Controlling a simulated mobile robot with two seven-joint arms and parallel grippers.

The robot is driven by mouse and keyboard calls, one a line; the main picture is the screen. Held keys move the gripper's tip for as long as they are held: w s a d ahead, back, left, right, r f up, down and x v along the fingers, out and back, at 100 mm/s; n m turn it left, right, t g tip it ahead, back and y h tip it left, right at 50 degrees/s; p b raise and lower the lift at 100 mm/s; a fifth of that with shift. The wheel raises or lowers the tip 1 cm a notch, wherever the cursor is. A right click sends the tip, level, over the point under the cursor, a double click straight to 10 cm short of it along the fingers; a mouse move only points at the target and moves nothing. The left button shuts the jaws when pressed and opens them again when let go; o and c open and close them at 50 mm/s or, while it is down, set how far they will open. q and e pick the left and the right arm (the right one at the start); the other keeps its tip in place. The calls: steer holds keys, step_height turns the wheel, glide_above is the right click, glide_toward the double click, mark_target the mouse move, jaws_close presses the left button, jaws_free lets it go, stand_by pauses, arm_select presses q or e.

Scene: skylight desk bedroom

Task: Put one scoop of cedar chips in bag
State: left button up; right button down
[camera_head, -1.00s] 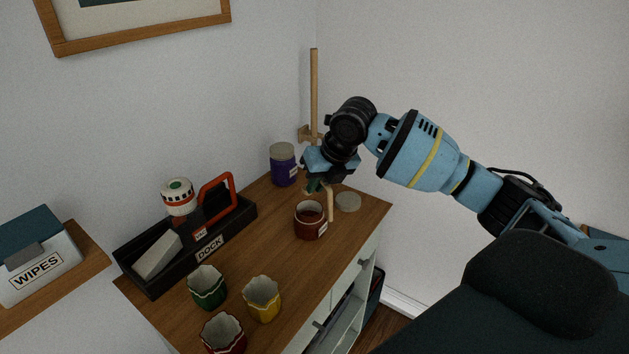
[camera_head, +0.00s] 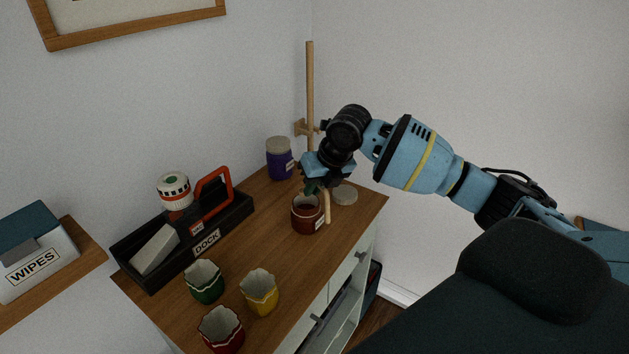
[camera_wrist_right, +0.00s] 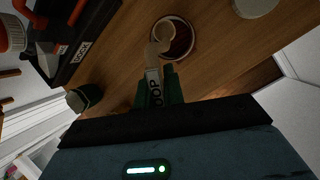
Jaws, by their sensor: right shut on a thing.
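My right gripper (camera_head: 314,187) is shut on a tan scoop (camera_wrist_right: 157,58), just above and behind a red-brown jar (camera_head: 307,219). The scoop's label is partly hidden by the green fingers in the right wrist view. Its round bowl overlaps the mouth of the jar (camera_wrist_right: 190,46), which has dark reddish contents; I cannot tell if the bowl is in them or above them. Three small bags with jagged rims stand at the front of the cabinet top: green (camera_head: 205,285), yellow (camera_head: 260,295) and red (camera_head: 222,334). My left gripper is out of view.
A purple jar (camera_head: 280,163) stands at the back and a round lid (camera_head: 345,194) lies right of the red-brown jar. A black DOCK tray (camera_head: 207,248) with a red handle fills the wall side. A tall wooden rod (camera_head: 310,85) rises behind my gripper.

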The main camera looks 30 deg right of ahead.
steer(key=shift+f, duration=3.2)
steer(key=shift+s+f+b, duration=0.15)
steer(key=shift+f+b, duration=0.25)
steer(key=shift+f, duration=0.1)
steer(key=shift+a+r, duration=0.1)
steer(key=shift+a, duration=0.25)
steer(key=shift+s+d+f, duration=0.1)
steer(key=shift+d+f, duration=0.15)
steer(key=shift+d, duration=0.05)
steer(key=shift+s+d, duration=0.1)
steer(key=shift+d, duration=0.25)
steer(key=shift+a, duration=0.35)
steer(key=shift+a+f, duration=0.1)
steer(key=shift+a, duration=0.25)
steer(key=shift+d+f, duration=0.1)
steer(key=shift+d, duration=0.6)
steer(key=shift+a+r, duration=0.2)
steer(key=shift+a, duration=0.2)
steer(key=shift+d+r, duration=0.15)
steer(key=shift+r, duration=0.35)
steer(key=shift+w+r+p, duration=0.3)
steer(key=shift+r+p, duration=0.15)
steer(key=shift+r, duration=4.4)
